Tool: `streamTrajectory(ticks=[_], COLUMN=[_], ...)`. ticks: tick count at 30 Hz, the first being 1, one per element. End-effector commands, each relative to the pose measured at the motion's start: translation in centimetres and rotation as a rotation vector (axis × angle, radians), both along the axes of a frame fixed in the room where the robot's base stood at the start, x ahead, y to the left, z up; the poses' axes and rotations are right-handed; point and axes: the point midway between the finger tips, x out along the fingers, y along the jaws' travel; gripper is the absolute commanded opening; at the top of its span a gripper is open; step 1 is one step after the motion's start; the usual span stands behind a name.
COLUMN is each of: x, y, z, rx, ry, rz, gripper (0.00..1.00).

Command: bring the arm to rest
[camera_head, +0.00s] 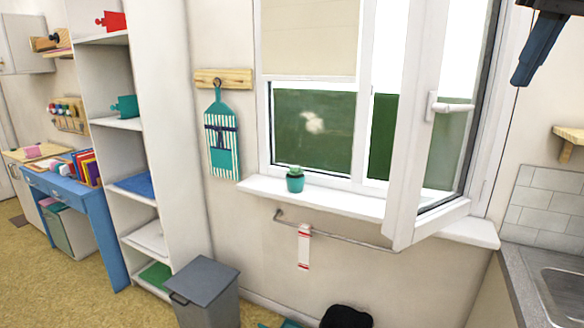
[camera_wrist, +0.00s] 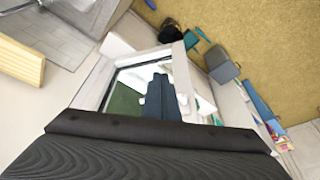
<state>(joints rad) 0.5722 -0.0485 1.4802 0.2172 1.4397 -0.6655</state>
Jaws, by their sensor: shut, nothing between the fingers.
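My gripper (camera_head: 520,80) hangs at the top right of the head view, pointing down with its blue fingers together. It is empty and in the air, to the right of the open window (camera_head: 420,120) and apart from it. In the wrist view the closed fingers (camera_wrist: 160,80) stand in front of the window pane. The upper part of my arm is cut off by the top edge of the head view.
The open window sash sticks into the room. A small wooden wall shelf (camera_head: 568,140) and a sink (camera_head: 562,290) are at the right. White shelves (camera_head: 150,150) and a grey bin (camera_head: 205,285) are at the left.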

Motion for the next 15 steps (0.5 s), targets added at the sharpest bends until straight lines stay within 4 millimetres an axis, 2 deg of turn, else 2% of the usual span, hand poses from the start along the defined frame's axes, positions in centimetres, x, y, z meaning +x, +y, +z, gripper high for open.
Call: streamTrajectory(ticks=[8, 11, 15], x=[1.8, 2.4, 3.2], y=[1.8, 2.8, 4.6], z=[-5.3, -7.9, -12.5], rx=[0.016, 0.021, 0.027], ry=[0.031, 0.046, 0.07], rz=[-0.021, -0.033, -0.054], gripper=[0.0, 0.0, 0.0])
